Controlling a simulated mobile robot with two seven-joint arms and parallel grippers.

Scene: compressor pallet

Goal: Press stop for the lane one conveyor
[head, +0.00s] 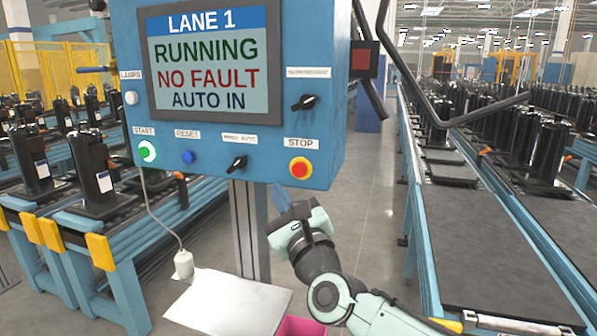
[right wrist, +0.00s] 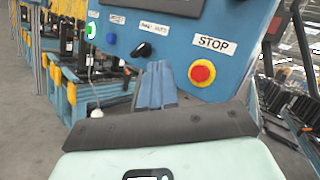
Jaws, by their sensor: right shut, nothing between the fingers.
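The blue control box (head: 225,105) stands on a post, its screen (head: 207,62) reading LANE 1, RUNNING, NO FAULT, AUTO IN. The red stop button (head: 300,168) in its yellow ring sits at the lower right of the panel, under the STOP label. It also shows in the right wrist view (right wrist: 201,72), right of the fingertips. My right gripper (head: 283,198) is shut and empty, just below the panel's lower edge in the head view. In the right wrist view its blue fingers (right wrist: 156,82) point at the panel, left of the stop button. My left gripper is not in view.
The lit green start button (head: 147,151), blue reset button (head: 187,157) and black mode switch (head: 237,163) share the panel's lower row. Conveyors with black compressors stand left and right (head: 475,240). Dark bent bars (head: 430,112) reach out at the right. A white sheet (head: 228,306) lies below.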

